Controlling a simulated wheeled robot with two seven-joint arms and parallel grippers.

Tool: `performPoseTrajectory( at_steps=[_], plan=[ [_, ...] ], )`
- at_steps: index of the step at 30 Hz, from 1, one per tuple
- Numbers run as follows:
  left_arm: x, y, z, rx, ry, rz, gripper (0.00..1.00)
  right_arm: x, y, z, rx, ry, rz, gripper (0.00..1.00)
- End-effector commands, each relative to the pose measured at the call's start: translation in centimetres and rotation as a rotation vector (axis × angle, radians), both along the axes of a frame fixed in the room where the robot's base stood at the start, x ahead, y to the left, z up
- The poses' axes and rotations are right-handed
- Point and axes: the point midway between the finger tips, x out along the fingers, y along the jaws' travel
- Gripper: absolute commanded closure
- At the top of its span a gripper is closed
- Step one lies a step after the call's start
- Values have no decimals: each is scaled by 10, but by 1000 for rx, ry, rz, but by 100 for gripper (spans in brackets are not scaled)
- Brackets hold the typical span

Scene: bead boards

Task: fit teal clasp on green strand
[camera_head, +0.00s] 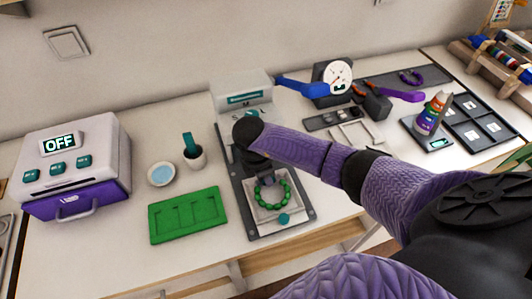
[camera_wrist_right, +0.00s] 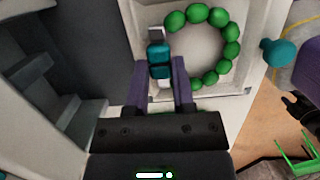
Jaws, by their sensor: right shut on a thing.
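The green strand (camera_head: 287,192) is a ring of round green beads lying in a light square tray (camera_head: 264,214); it also shows in the right wrist view (camera_wrist_right: 232,50). The teal clasp (camera_wrist_right: 159,54), with a pale tip, stands between my right gripper's purple fingers (camera_wrist_right: 162,84). My right gripper (camera_head: 262,180) is shut on it, at the left side of the ring in the wrist view, where the bead row has a gap. I cannot tell whether the clasp touches the end beads. In the head view the clasp is hidden by my gripper. My left gripper is not in view.
A teal knob (camera_head: 284,218) sits at the tray's front edge. A white-purple machine reading OFF (camera_head: 75,165) stands far left. A gauge (camera_head: 333,78) and pliers stand behind my arm.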

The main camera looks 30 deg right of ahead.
Motion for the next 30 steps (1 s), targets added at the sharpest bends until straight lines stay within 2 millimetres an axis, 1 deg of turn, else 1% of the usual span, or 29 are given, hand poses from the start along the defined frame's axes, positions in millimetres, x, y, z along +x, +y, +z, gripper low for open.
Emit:
performPoseTrajectory(
  at_steps=[8, 9, 11, 12, 14, 19, 22, 23, 30],
  plan=[
    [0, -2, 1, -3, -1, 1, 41, 0, 0, 1, 0, 0, 0, 100],
    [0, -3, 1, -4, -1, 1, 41, 0, 0, 1, 0, 0, 0, 61],
    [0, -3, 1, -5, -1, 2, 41, 0, 0, 1, 0, 0, 0, 48],
    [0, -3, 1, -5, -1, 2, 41, 0, 0, 1, 0, 0, 0, 40],
    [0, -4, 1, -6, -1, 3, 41, 0, 0, 1, 0, 0, 0, 28],
    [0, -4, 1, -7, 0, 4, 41, 0, 0, 1, 0, 0, 0, 28],
    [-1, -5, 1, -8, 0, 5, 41, 0, 0, 1, 0, 0, 0, 7],
    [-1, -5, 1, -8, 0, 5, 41, 0, 0, 1, 0, 0, 0, 5],
    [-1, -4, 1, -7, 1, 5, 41, 0, 0, 1, 0, 0, 0, 5]
  ],
)
